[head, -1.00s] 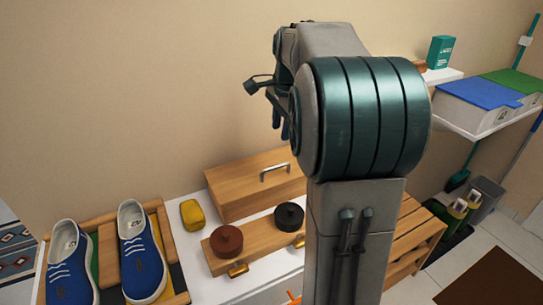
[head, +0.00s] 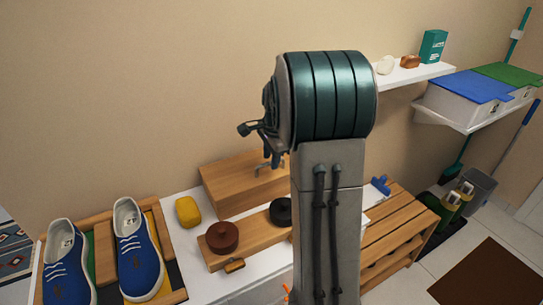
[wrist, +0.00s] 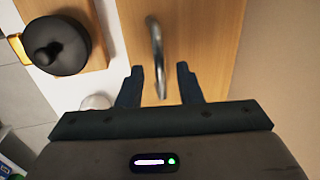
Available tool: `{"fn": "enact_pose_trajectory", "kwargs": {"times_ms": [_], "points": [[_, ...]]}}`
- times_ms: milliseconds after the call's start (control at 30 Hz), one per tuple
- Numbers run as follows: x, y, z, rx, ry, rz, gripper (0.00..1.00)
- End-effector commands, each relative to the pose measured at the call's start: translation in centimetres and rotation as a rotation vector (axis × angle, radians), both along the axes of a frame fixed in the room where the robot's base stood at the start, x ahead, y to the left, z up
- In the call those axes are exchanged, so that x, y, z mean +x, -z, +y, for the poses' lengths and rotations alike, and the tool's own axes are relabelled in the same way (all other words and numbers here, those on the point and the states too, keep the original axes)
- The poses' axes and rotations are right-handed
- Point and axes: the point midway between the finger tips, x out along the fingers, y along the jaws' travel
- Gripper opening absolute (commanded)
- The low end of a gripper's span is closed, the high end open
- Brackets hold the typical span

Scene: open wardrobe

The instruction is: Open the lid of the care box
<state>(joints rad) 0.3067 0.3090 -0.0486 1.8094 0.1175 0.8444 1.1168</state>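The care box (head: 225,180) is a wooden box with a closed lid, standing against the wall on the white surface. Its metal bar handle (head: 270,168) is partly hidden by my arm in the head view. In the wrist view the handle (wrist: 155,50) runs up from between my fingers on the wooden face (wrist: 200,40). My gripper (wrist: 159,78) is open, one finger on each side of the handle's near end, and does not clasp it. In the head view my gripper (head: 272,155) is just above the handle.
A wooden stand with a brown round tin (head: 222,238) and a black round tin (head: 282,212) sits in front of the box. A yellow sponge (head: 188,212) and blue shoes (head: 138,250) are to the left. A wooden slatted bench (head: 400,228) is to the right.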

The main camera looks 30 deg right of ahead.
Motion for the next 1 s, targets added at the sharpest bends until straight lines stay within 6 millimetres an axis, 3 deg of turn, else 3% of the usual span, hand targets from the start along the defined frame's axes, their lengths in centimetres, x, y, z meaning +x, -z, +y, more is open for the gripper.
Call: {"fn": "enact_pose_trajectory", "kwargs": {"times_ms": [233, 367, 667, 1000], "points": [[0.0, 0.1, 0.0, 0.0, 0.0, 0.0, 0.33], [0.0, 0.1, 0.0, 0.0, 0.0, 0.0, 0.0], [0.1, -0.2, 0.0, 0.0, -0.001, 0.009, 0.0], [1.0, -2.3, 0.1, -0.004, -0.001, 0.13, 0.0]]}}
